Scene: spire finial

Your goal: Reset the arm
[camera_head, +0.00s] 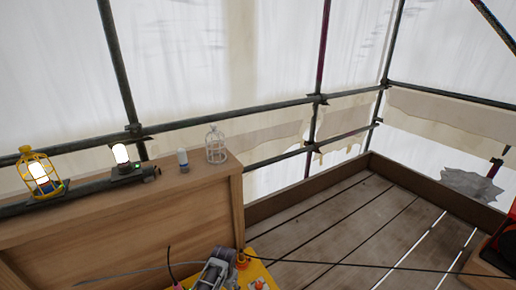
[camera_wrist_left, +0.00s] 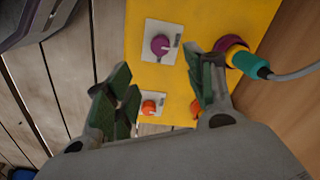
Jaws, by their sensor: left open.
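My left gripper (camera_wrist_left: 158,92) is open in the left wrist view, its two green-padded fingers spread apart with nothing between them. Below it is a yellow panel (camera_wrist_left: 190,22), which also shows at the bottom edge of the head view (camera_head: 258,272). The panel bears a purple knob (camera_wrist_left: 161,45) on a white plate and an orange knob (camera_wrist_left: 149,107) on another plate. Another orange part is partly hidden behind the right finger. A grey part at the bottom of the head view looks like my left arm's end. My right gripper is in neither view.
A wooden box (camera_head: 120,225) bears a lit yellow caged lamp (camera_head: 42,175), a lit bulb (camera_head: 122,157), a small white-topped cylinder (camera_head: 183,160) and a white cage (camera_head: 215,145). A purple-and-teal connector with cable (camera_wrist_left: 245,60) sits beside the gripper. Planks at right are mostly clear.

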